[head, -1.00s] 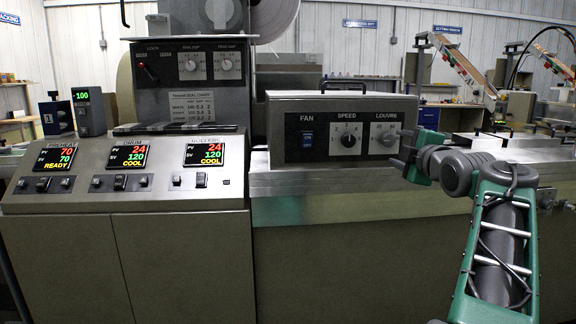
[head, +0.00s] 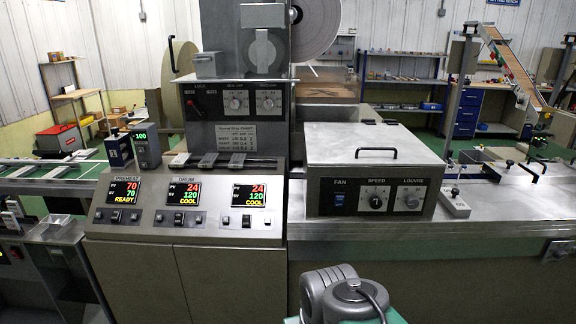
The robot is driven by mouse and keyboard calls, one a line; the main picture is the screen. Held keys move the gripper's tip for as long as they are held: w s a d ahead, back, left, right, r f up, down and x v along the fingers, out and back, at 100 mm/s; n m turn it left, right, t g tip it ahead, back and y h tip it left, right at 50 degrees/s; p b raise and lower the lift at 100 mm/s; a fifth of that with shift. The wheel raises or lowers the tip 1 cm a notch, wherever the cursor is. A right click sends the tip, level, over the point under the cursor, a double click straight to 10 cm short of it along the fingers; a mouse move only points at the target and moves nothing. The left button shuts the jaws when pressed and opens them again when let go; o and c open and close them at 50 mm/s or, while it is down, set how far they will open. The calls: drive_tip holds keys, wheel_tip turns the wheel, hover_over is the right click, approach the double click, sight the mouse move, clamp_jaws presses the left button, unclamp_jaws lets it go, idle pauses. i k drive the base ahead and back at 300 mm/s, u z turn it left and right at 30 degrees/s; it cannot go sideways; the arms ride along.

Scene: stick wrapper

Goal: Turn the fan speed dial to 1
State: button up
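The fan box (head: 375,150) is a grey metal box with a handle on its lid, on the bench right of the control console. The speed dial's pointer is too small to read surely. My gripper is not in view; only grey joints of my arm show at the bottom centre, below and in front of the box, apart from it.
The console (head: 190,205) at left has three lit displays, switches and levers. A tall machine column (head: 240,90) rises behind the console.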

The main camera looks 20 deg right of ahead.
sight(376, 202)
drive_tip(key=u, duration=0.7)
drive_tip(key=i, duration=0.45)
drive_tip(key=z, duration=0.7)
